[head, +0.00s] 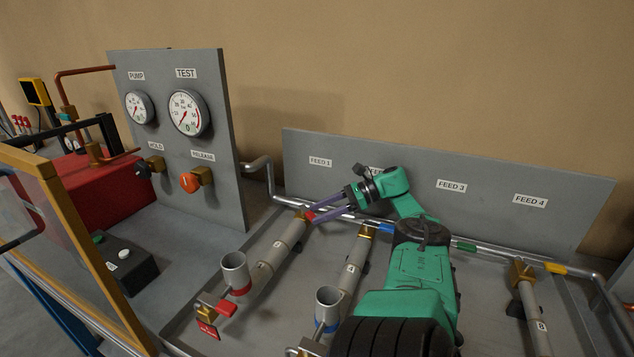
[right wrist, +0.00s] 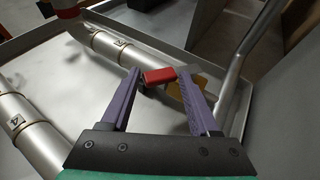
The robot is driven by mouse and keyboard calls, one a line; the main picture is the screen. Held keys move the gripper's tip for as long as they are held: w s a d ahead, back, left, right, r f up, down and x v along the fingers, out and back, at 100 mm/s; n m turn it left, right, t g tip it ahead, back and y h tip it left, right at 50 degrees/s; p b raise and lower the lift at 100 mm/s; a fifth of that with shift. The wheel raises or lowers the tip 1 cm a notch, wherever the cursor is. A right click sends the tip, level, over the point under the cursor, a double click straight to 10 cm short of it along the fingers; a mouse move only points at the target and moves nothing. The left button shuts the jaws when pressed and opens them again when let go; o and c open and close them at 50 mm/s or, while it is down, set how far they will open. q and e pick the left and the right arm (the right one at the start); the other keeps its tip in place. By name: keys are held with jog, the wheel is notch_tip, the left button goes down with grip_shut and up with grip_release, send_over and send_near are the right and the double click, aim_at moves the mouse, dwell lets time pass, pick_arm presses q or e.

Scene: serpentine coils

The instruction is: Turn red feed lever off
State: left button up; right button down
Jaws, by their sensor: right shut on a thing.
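The red feed lever (head: 310,215) is on the brass valve where the pipe marked 1 (head: 281,245) meets the long metal feed pipe, below the FEED 1 label. It also shows in the right wrist view (right wrist: 160,75). My right gripper (head: 312,212) reaches in from the right with its purple fingers pointing left. In the right wrist view its fingers (right wrist: 160,79) stand on either side of the red handle, shut on it. The fingers hide part of the valve in the head view. My left gripper is not in view.
Blue (head: 356,226), green (head: 465,246) and yellow (head: 556,268) levers sit along the same feed pipe. A gauge panel (head: 178,95) stands at the left. A red-handled drain valve (head: 226,308) and two open cups (head: 236,270) are at the front.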

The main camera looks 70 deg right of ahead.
jog(key=shift+r, duration=0.1)
jog(key=shift+c, duration=0.7)
grip_release()
notch_tip(320, 180, up, 20)
jog(key=p, duration=0.6)
